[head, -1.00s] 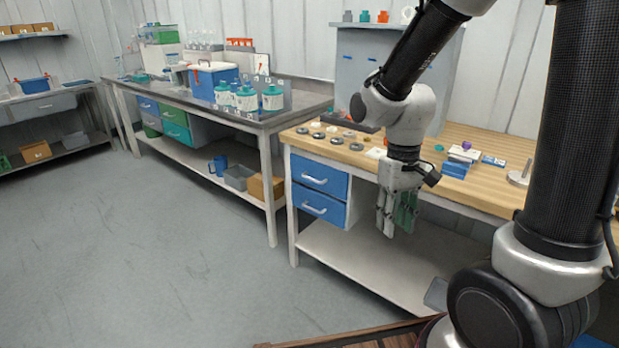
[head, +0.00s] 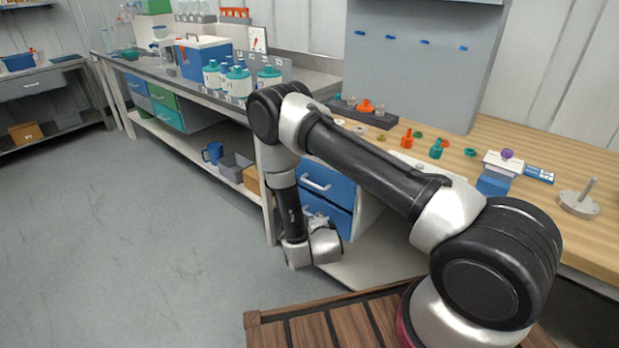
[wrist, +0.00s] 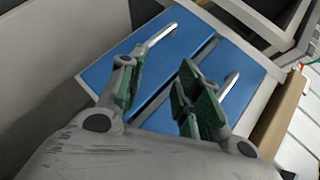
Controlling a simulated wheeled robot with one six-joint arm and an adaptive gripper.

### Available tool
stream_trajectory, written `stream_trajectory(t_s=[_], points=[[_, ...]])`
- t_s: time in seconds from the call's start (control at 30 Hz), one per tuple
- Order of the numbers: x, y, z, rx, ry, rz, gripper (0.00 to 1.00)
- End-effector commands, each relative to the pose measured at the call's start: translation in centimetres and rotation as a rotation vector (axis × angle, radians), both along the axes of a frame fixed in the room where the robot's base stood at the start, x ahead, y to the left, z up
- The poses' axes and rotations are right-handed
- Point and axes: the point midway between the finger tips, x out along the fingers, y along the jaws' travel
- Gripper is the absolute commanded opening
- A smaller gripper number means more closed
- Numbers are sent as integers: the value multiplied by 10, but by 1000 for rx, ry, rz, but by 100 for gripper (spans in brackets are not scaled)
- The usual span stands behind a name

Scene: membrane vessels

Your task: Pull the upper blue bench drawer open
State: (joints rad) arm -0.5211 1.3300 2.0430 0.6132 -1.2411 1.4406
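The upper blue drawer (head: 328,181) is in the wooden bench, shut, with a pale bar handle. The lower blue drawer (head: 328,214) is below it and also looks shut. In the wrist view the picture is tilted: the upper drawer (wrist: 243,97) is the right panel beside the wooden top, with its handle (wrist: 230,84). The lower drawer (wrist: 130,51) is the left panel, with its handle (wrist: 158,40). My gripper (wrist: 158,72) is open and empty, its green-padded fingers pointing towards the drawer fronts. The upper handle lies right of both fingers. In the head view my arm hides the fingers.
The wooden benchtop (head: 487,148) carries small coloured parts and a dark tray (head: 362,115). A grey bench (head: 190,84) with bottles and a blue cooler (head: 203,58) stands at left. A lower shelf (head: 375,268) lies under the drawers. Floor (head: 120,230) at left is clear.

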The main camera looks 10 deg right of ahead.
Motion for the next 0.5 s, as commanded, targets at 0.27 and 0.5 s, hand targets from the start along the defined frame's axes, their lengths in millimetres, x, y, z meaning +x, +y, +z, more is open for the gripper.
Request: stream_trajectory(t_s=[0.27, 0.5], points=[[30, 0, 83, 292, -417, -114, 34], [50, -4, 83, 346, -432, -133, 34]])
